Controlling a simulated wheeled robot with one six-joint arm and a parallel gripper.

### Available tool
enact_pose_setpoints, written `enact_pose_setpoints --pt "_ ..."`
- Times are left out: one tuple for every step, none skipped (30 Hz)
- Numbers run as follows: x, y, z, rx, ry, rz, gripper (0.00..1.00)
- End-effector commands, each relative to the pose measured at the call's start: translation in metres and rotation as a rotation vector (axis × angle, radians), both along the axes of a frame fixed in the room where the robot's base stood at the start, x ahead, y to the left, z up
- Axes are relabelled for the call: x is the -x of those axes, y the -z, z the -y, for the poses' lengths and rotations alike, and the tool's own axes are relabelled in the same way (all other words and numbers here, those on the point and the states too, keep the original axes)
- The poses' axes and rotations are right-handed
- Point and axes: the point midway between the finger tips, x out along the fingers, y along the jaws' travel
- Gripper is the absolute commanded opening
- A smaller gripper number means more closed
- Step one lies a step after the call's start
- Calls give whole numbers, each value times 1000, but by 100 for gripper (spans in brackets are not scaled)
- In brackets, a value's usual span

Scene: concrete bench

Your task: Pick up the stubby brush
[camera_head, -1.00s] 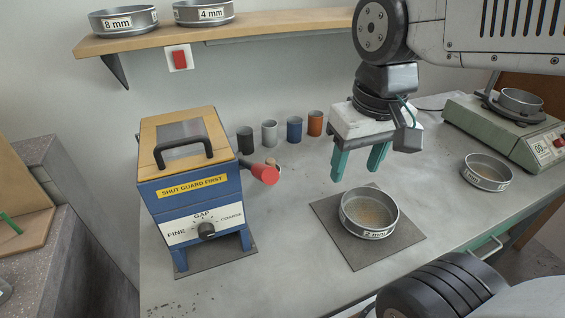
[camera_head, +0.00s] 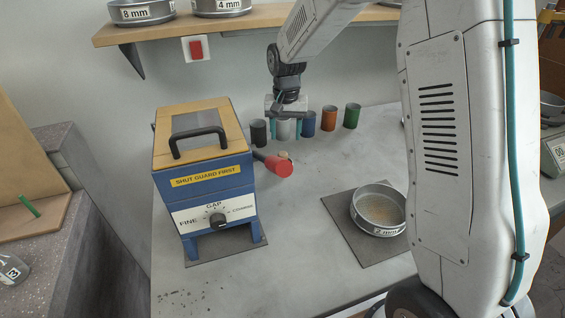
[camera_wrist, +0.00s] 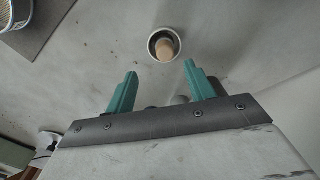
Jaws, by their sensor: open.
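A tan rounded end, which looks like the stubby brush's handle (camera_wrist: 166,50), stands in a pale-rimmed round cup (camera_wrist: 153,40) in the wrist view. In the head view the tan end (camera_head: 283,155) shows just above a red cylinder, which hides what is below it. Bristles are not visible. My gripper (camera_head: 285,135) points down at the back of the bench, its teal fingers in front of the row of cups. In the wrist view my gripper (camera_wrist: 160,69) is open and empty, and the cup lies just beyond the fingertips, roughly centred between them.
Several coloured cups stand behind, including black (camera_head: 259,132), blue (camera_head: 308,124) and green (camera_head: 352,115). A 2 mm sieve (camera_head: 379,209) sits on a dark mat (camera_head: 347,233). The middle bench is clear.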

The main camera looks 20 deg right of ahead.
Motion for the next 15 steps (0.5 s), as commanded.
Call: enact_pose_setpoints --pt "-3 6 -1 0 3 -3 54" --pt "-5 9 -1 0 5 -3 54" --pt "-6 12 -1 0 7 -4 54" --pt "-6 16 -1 0 8 -4 54" --pt "-6 19 -1 0 8 -4 54" --pt "-6 24 -1 0 9 -4 54" --pt "-6 28 -1 0 8 -5 54" --pt "-6 31 -2 0 8 -5 54" --pt "-6 34 -2 0 8 -4 54" --pt "-6 36 -2 0 8 -3 54" --pt "-6 38 -2 0 8 -3 54" --pt "-6 41 -3 0 8 -4 54" --pt "-6 44 -3 0 8 -4 54" --pt "-6 48 -4 0 8 -5 54" --pt "-6 54 -5 0 8 -5 54"
